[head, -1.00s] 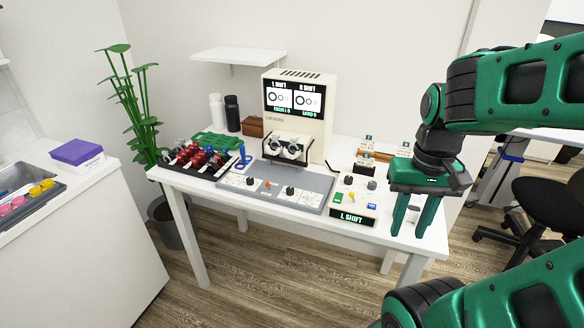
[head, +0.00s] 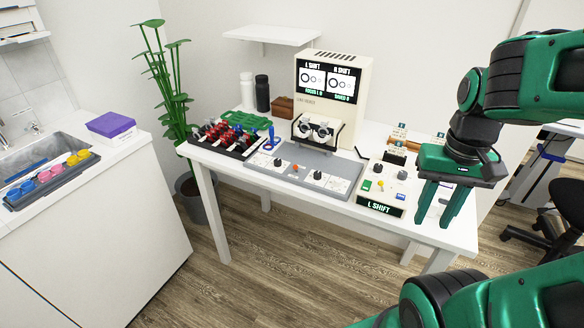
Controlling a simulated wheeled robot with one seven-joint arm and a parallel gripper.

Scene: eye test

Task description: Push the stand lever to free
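A grey stand base (head: 318,165) lies on the white table in front of a cream test machine (head: 362,75). A small orange-red lever (head: 295,168) stands on its front panel between two black knobs; it looks like the stand lever, but its setting is too small to read. A trial frame with two round lenses (head: 314,128) sits in a black cradle behind the base. My gripper (head: 431,222) points down at the table's right end, to the right of the control box and well apart from the lever. Its two fingers are spread, with nothing between them.
A control box (head: 381,208) reading "L SHIFT", with a small yellow stick, stands between base and gripper. A lens rack (head: 236,150) and blue holder (head: 270,138) are at left. Small labelled blocks (head: 397,145) stand behind the box. Air above the base is clear.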

